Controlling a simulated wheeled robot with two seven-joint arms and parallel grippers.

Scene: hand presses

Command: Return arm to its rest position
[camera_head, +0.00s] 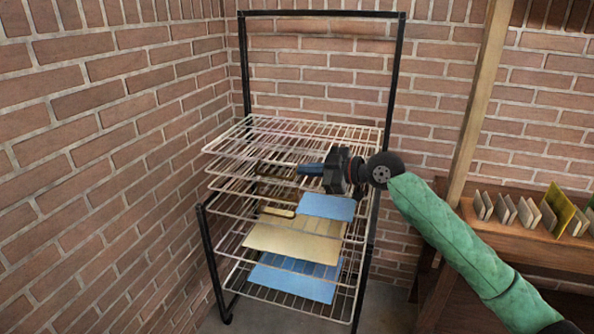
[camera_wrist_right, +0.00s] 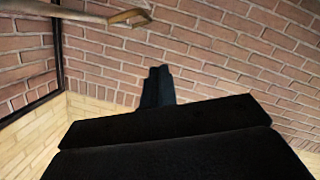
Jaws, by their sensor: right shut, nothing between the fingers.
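My right arm comes in from the right in a green sleeve, and its gripper (camera_head: 306,170) is over the wire rack (camera_head: 290,135), pointing left. The gripper is shut and empty, and its dark fingers also show in the right wrist view (camera_wrist_right: 157,88) against brick. The rack has a black frame and several wire shelves. A blue sheet (camera_head: 327,207) lies just below the gripper, a tan sheet (camera_head: 293,241) is lower, and another blue sheet (camera_head: 296,278) is lower still. My left gripper is not in view.
Brick walls (camera_head: 90,130) stand to the left and behind the rack. At the right, a wooden shelf (camera_head: 530,238) holds several upright cards and a yellow one (camera_head: 558,208), beside a wooden post (camera_head: 480,90). The right wrist view shows a brown bar (camera_wrist_right: 90,15).

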